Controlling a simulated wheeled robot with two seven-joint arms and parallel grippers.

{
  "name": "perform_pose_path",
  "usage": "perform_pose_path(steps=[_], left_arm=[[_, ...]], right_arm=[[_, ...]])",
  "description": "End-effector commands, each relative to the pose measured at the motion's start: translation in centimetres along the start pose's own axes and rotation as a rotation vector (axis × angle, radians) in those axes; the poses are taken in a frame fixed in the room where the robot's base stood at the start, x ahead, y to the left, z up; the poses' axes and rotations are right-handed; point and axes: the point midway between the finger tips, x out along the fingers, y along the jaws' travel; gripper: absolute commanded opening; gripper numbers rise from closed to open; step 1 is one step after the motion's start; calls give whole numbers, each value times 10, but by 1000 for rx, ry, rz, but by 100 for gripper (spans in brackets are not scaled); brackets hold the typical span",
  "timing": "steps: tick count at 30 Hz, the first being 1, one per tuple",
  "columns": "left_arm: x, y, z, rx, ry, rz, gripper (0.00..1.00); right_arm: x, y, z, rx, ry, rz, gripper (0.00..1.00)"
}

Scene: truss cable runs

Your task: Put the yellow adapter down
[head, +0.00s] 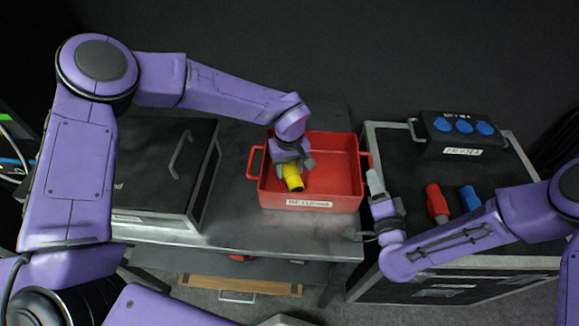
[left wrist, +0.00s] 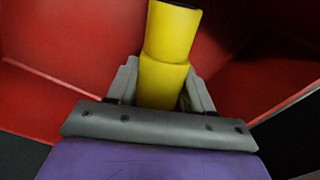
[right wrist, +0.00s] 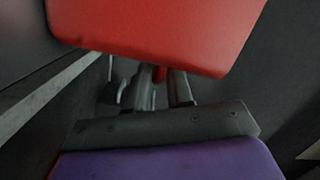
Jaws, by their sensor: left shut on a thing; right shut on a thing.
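The yellow adapter (head: 293,178) is in my left gripper (head: 290,168), inside the outline of the red bin (head: 335,196) in the head view. In the left wrist view the adapter (left wrist: 168,50) stands out from between the shut fingers (left wrist: 163,88), with red bin walls around it. Whether it touches the bin floor I cannot tell. My right gripper (head: 375,182) is at the bin's right side, shut on its handle (head: 368,160). In the right wrist view a bit of red shows between the fingers (right wrist: 162,82), below a large red bin wall (right wrist: 155,30).
The bin stands on a grey table (head: 235,228) beside a black case (head: 165,175). On the right case, a red connector (head: 437,203) and a blue connector (head: 469,198) lie near my right forearm. A black box with blue sockets (head: 462,135) stands behind them.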

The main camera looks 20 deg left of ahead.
Motion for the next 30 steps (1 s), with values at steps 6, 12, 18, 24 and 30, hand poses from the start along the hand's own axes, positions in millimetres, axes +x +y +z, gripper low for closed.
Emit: perform_pose_path(steps=[6, 12, 18, 24, 30], left_arm=[[4, 0, 0, -1, -2, 0, 13], [4, 0, 0, -1, -1, -1, 77], [3, 0, 0, -1, 0, 0, 77], [-28, 0, -1, -3, 2, 3, 77], [-80, 0, -1, -2, 2, 3, 77]], right_arm=[[-4, 7, 4, -6, -11, 16, 0], [-4, 7, 4, -6, -12, 16, 0], [-4, 7, 4, -7, -13, 17, 0], [-5, 7, 4, -7, -13, 17, 0], [-5, 7, 4, -7, -13, 17, 0]])
